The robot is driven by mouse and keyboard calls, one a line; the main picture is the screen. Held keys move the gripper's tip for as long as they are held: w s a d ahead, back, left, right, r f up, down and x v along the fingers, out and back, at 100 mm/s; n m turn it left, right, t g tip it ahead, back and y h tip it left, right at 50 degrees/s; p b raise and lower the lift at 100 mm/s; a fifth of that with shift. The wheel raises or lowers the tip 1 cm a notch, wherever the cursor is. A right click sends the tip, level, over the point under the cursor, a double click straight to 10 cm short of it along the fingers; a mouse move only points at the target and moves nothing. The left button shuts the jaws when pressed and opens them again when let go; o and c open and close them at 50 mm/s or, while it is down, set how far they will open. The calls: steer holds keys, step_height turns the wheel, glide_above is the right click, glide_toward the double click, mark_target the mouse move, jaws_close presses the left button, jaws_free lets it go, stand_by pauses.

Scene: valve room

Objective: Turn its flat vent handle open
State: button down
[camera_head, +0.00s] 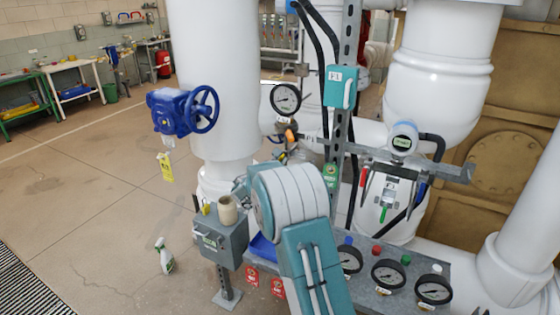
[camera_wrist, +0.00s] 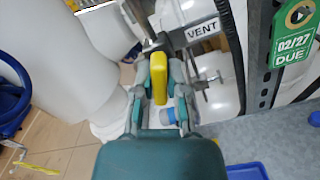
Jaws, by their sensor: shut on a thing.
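In the wrist view a flat yellow handle (camera_wrist: 159,77) stands between the two fingers of my gripper (camera_wrist: 161,88). The gripper is shut on the handle, with a finger against each side. A white label reading VENT (camera_wrist: 202,30) hangs just right of the handle. Metal valve fittings (camera_wrist: 155,42) show just beyond the fingertips.
A blue handwheel valve (camera_head: 185,110) stands on the left on a large white pipe (camera_head: 215,60). Pressure gauges (camera_head: 388,273) line the bench at the lower right. A grey box (camera_head: 220,238) stands left of my arm. A green inspection tag (camera_wrist: 296,40) hangs on the upright at right.

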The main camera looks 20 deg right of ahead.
steer(key=shift+a+f+n, duration=0.1)
steer(key=shift+f+n, duration=0.1)
steer(key=shift+n, duration=0.9)
steer(key=shift+f+n, duration=0.15)
steer(key=shift+n, duration=0.95)
steer(key=c, duration=0.7)
jaws_free()
steer(key=shift+r, duration=0.2)
steer(key=shift+a, duration=0.1)
steer(key=v, duration=1.2)
